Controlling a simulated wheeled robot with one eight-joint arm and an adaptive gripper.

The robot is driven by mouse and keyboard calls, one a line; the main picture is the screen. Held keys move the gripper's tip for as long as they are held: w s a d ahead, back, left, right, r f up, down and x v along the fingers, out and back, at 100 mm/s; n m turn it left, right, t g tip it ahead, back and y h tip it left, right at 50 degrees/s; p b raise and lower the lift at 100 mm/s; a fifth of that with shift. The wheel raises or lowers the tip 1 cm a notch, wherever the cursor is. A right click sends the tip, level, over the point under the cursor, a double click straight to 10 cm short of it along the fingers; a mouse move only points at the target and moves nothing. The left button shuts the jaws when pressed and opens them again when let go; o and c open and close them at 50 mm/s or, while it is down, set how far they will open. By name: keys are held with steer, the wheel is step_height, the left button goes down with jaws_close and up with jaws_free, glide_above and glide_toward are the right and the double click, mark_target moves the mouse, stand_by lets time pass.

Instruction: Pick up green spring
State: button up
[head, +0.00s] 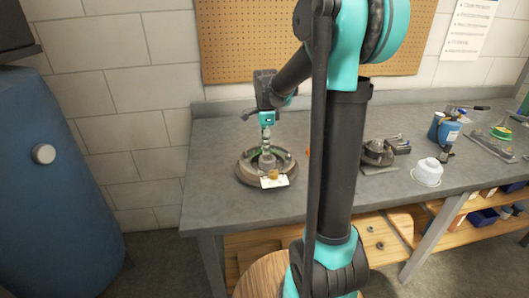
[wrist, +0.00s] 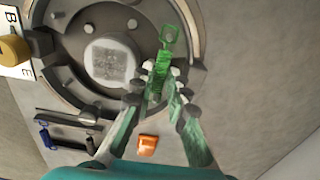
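The green spring (wrist: 164,58) shows in the wrist view at the upper middle, with a ring-shaped end pointing up. It lies over the right side of the round metal drum assembly (wrist: 65,75). My gripper (wrist: 163,72) has its fingertips close together on either side of the spring's lower part and appears shut on it. The fingers hide part of the spring. In the head view, my gripper (head: 267,148) points down into the drum assembly (head: 244,172) on the bench. The spring cannot be made out clearly there.
A white card with a brass-coloured piece (head: 273,175) lies at the drum's front. An orange object (wrist: 147,145) is near the drum. A vise-like part (head: 377,152), a white bowl (head: 427,173) and blue containers (head: 447,132) stand to the right. The bench's (head: 215,205) front left is clear.

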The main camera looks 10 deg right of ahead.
jaws_close()
step_height(320, 180, up, 23)
stand_by(1.0)
steer(key=shift+f, duration=0.15)
